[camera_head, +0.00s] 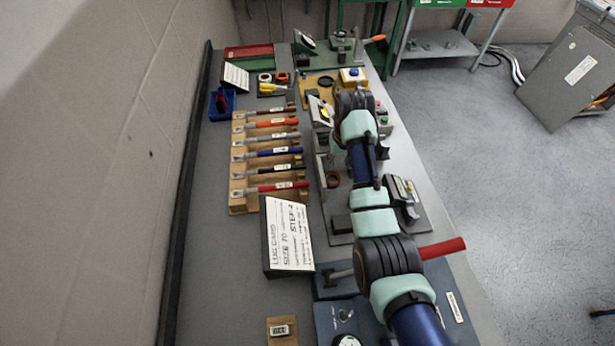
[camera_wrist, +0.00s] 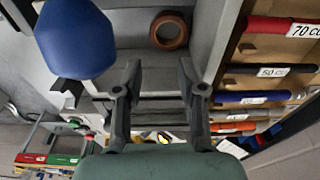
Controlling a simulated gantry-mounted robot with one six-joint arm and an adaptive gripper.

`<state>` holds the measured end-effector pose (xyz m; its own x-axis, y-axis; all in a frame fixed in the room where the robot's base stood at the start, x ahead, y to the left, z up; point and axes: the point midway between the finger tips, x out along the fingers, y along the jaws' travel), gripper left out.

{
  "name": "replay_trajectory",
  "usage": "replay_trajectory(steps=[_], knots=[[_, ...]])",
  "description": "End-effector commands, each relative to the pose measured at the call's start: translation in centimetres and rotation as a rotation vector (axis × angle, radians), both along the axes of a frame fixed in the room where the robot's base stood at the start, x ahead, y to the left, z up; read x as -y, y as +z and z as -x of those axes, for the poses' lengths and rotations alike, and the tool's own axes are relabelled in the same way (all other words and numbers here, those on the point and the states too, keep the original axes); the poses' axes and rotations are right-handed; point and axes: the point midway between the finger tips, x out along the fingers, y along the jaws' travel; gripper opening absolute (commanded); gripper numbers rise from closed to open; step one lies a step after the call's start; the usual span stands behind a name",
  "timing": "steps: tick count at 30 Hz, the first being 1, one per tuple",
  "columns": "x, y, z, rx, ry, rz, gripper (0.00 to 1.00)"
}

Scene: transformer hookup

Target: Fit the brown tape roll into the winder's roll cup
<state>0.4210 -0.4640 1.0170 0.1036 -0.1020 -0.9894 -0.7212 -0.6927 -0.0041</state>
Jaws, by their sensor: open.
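The brown tape roll (camera_head: 333,179) lies flat on the grey plate in the middle of the bench, just left of my arm in the head view. In the wrist view it shows as a brown ring (camera_wrist: 169,31) beyond my fingertips, apart from them. My gripper (camera_wrist: 160,76) is open, with nothing between its two fingers. In the head view my gripper is largely hidden by my arm. I cannot make out the winder's roll cup for certain; my arm covers part of the fixtures on the right of the bench.
A wooden rack (camera_head: 238,180) with several coloured cables stands left of the roll. A lug card (camera_head: 288,235) stands nearer the front. A yellow plate (camera_head: 310,90) with a dark ring lies farther back. A blue bin (camera_head: 222,104) is at the left edge.

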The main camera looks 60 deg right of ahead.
Motion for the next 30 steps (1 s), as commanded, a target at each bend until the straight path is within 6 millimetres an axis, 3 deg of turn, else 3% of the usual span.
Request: replay_trajectory(steps=[3, 6, 12, 16, 24, 30], knots=[[0.5, -0.8, 0.9, -0.016, -0.016, -0.017, 0.4], [0.5, -0.9, 0.9, -0.017, -0.015, -0.017, 0.4], [0.6, -3.2, 0.6, -0.017, -0.014, -0.017, 0.4], [0.6, -3.8, 0.5, -0.016, -0.014, -0.017, 0.4], [0.8, -8.1, -0.1, -0.015, -0.014, -0.016, 0.4], [0.9, -8.4, -0.1, -0.015, -0.014, -0.015, 0.4]])
